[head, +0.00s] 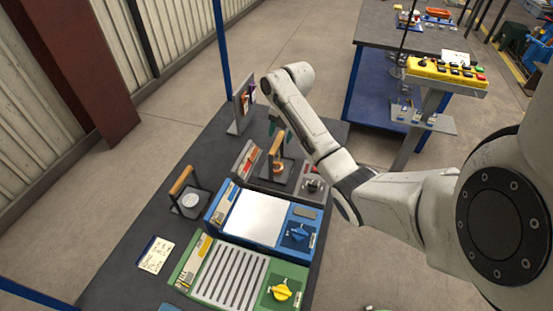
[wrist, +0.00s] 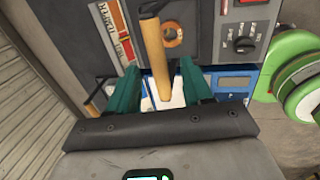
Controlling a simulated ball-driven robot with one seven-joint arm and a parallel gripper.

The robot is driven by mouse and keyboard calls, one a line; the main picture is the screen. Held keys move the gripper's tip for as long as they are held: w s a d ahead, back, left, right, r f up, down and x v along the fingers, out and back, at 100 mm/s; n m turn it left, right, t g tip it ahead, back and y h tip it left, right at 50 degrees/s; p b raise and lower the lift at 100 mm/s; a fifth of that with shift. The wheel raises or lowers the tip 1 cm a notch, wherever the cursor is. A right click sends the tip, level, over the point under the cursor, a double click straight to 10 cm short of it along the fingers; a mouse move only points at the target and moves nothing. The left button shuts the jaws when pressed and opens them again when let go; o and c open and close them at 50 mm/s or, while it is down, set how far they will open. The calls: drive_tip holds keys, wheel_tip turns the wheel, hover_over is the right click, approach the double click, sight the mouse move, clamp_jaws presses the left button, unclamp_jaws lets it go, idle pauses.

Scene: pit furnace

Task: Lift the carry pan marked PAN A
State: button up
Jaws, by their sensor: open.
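A second dark carry pan (head: 178,207) with a wooden handle stands to the left, holding a pale round part. I cannot read a PAN A mark on either. My gripper (wrist: 146,68) is open, its teal fingers on either side of the wooden handle (wrist: 151,45) in the wrist view. I cannot tell whether they touch it. In the head view my arm partly hides the gripper.
A blue unit with a pale plate (head: 255,217) and a green slatted unit (head: 230,274) stand in front. An upright panel (head: 242,104) stands behind. A written card (head: 155,254) lies at the left. A second bench (head: 375,50) and yellow control box (head: 446,72) are at the right.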

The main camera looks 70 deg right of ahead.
sight(277, 141)
drive_tip(key=shift+w+a+f+p, duration=0.1)
drive_tip(key=shift+w+f+p, duration=0.1)
drive_tip(key=shift+f, duration=0.65)
drive_tip(key=shift+w+a+f+p, duration=0.1)
drive_tip(key=shift+w+f+p, duration=0.1)
drive_tip(key=shift+f, duration=0.6)
drive_tip(key=shift+w+a+f+p, duration=0.1)
drive_tip(key=shift+w+f+p, duration=0.1)
drive_tip(key=shift+f, duration=0.65)
clamp_jaws()
drive_tip(key=shift+r, duration=0.1)
